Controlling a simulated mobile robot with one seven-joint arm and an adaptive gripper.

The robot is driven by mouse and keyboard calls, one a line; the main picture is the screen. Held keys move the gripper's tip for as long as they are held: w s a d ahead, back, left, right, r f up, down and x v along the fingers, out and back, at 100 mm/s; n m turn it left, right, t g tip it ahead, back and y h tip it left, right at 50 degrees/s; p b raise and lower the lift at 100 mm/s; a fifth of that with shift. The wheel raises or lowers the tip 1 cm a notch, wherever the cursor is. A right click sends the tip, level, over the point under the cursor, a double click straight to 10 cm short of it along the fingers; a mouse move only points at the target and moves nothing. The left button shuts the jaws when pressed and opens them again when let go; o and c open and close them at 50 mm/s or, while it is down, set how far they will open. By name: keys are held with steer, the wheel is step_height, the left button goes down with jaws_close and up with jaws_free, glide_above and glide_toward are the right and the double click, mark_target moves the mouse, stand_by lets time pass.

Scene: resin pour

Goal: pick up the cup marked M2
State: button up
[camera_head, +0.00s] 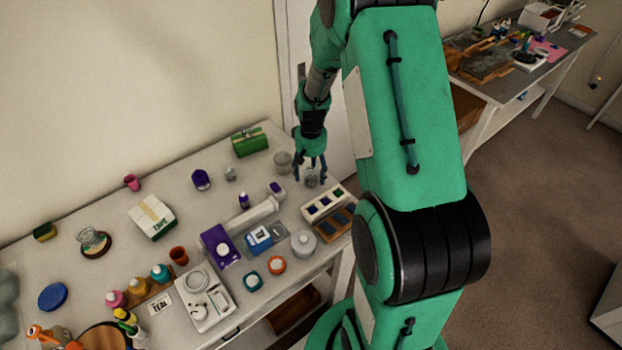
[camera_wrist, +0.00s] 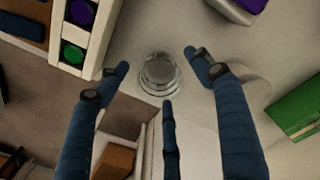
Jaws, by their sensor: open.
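A clear cup (camera_head: 311,179) stands near the table's far right corner, partly hidden by my fingers; in the wrist view the cup (camera_wrist: 158,74) shows from above. No M2 marking can be read on it. My gripper (camera_head: 311,170) points down over this cup. In the wrist view my three dark blue fingers (camera_wrist: 160,78) are spread around the cup with gaps, and nothing is held. A second clear cup (camera_head: 283,162) stands just left of my gripper in the head view; its marking is not legible.
A green box (camera_head: 249,142) lies behind to the left. A white tray with coloured inserts (camera_head: 323,204) sits close in front of the gripper. The table (camera_head: 100,205) ends just right of the gripper.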

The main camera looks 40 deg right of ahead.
steer(key=c, duration=1)
steer(key=shift+r+p, duration=0.7)
steer(key=shift+r, duration=4.35)
